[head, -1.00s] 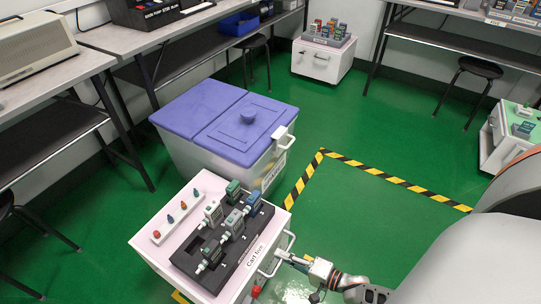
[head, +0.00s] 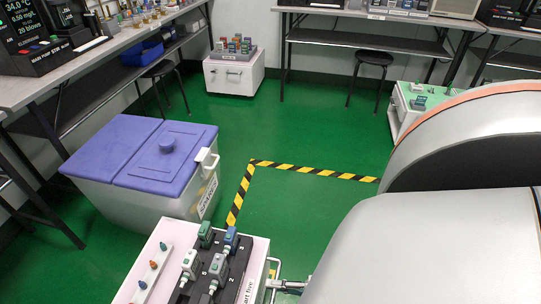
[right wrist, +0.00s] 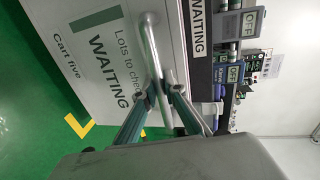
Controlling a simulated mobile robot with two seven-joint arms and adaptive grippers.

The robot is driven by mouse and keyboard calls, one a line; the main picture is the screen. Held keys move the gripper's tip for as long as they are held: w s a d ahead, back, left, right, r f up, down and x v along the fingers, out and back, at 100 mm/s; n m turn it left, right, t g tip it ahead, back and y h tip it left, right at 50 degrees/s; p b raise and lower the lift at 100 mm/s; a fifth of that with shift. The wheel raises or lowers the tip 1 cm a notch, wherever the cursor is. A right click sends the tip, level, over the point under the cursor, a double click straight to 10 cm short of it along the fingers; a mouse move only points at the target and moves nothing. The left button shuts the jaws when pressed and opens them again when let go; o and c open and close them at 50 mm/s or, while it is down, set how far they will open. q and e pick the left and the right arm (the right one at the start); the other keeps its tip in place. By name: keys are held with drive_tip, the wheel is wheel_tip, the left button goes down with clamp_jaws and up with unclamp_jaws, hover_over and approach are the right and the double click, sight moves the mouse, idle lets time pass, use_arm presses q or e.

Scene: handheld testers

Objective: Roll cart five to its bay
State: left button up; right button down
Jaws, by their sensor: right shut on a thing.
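Cart five (head: 258,252) is at the bottom of the head view, partly cut off. It has a pale top with a black tray of handheld testers (head: 219,265) and a strip of coloured knobs (head: 152,272). In the right wrist view its grey panel (right wrist: 108,75) reads "Cart five" and "WAITING". My right gripper (right wrist: 163,92) is shut on the cart's handle (right wrist: 151,45). In the head view my right arm hides most of that gripper. Black-and-yellow tape (head: 300,169) marks a cornered floor area beyond the cart. My left gripper is not in view.
A lidded bin (head: 150,150) stands just beyond and left of the cart. A white cart (head: 234,75) stands at the back, and a green-topped cart (head: 404,108) at the right. Benches and stools (head: 373,60) line the walls. The taped green floor (head: 290,205) is clear.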

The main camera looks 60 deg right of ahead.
drive_tip(key=shift+s+d+f, duration=0.1)
drive_tip(key=shift+s, duration=0.2)
drive_tip(key=c, duration=2.1)
unclamp_jaws()
drive_tip(key=shift+s, duration=0.1)
drive_tip(key=v, duration=1.2)
